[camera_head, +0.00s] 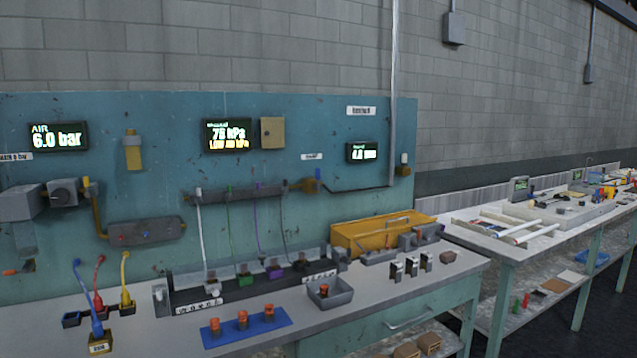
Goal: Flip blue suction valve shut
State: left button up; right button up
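A small blue valve handle (318,175) sits on the teal back panel, at the right end of a brass fitting (301,186). The handle looks upright, but it is too small to tell its exact angle. The fitting joins a grey manifold bar (240,194) on its left, and a thin dark line runs from the valve to the right towards the grey vertical pipe. A small white label (311,156) is above the valve; its text is not clear. Neither of my grippers is in view, and nothing of mine touches the valve.
A pressure display (228,135) reads about 78 kPa. Below the valve, a yellow case (380,232) and a grey bin (330,293) stand on the bench. Coloured tubes hang from the manifold. A blue mat (247,332) holds orange-topped parts. Space before the valve looks open.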

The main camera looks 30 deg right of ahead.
aim_at(317, 170)
jog(key=i+l+z, duration=0.15)
jog(key=i+l, duration=0.3)
jog(key=i+l+z, duration=0.15)
jog(key=i+l, duration=0.2)
jog(key=i, duration=0.2)
jog(key=i+l+z, duration=0.15)
jog(key=i+l, duration=0.2)
jog(key=i, duration=0.15)
jog(key=i+l+z, duration=0.15)
jog(key=i, duration=0.4)
jog(key=l, duration=0.1)
